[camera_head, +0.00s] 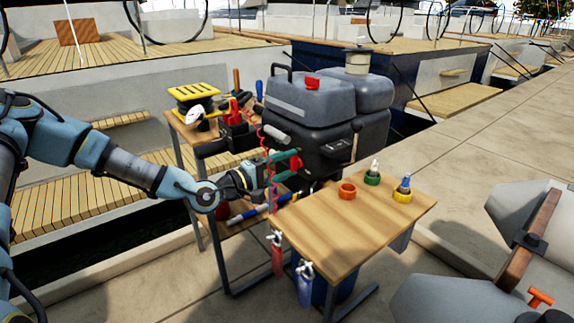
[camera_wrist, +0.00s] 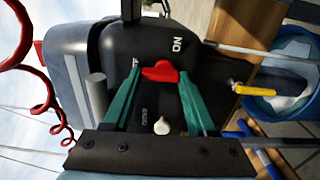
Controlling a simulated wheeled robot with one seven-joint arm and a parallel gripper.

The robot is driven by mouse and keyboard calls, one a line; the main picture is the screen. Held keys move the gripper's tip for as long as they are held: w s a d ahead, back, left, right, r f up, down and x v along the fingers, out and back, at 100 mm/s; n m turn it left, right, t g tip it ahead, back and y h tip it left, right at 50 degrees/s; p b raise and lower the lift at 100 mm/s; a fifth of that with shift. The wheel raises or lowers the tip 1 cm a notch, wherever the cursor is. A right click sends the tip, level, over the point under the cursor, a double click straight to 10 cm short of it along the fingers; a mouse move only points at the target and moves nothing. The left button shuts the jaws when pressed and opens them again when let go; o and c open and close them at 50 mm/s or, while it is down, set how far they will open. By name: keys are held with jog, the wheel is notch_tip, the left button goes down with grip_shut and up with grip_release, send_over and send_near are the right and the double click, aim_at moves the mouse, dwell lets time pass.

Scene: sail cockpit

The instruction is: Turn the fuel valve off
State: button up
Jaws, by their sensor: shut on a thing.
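The fuel valve's red handle (camera_wrist: 160,72) sits on the dark front face of the outboard motor (camera_head: 320,105). In the wrist view it lies between the tips of my gripper's two green fingers (camera_wrist: 161,80), which are shut on it. The motor's dark panel (camera_wrist: 165,40) shows a white "ON" mark, turned in the picture, near the handle. Another small marking beside the handle is too small to read. In the head view my gripper (camera_head: 290,162) reaches the motor's front from the left, and the fingers largely hide the handle.
A white knob (camera_wrist: 162,125) sits near the fingers, and a yellow-handled lever (camera_wrist: 255,89) is to the right. A red coiled cord (camera_head: 270,165) hangs close to my wrist. A wooden table (camera_head: 330,235) with orange, green and yellow rings stands in front. A cluttered shelf (camera_head: 180,120) is behind left.

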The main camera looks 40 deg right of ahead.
jog(key=o, duration=1.4)
jog(key=shift+c, duration=0.2)
jog(key=a+b, duration=0.1)
jog(key=a, duration=1)
jog(key=shift+w, duration=0.35)
jog(key=shift+d, duration=0.1)
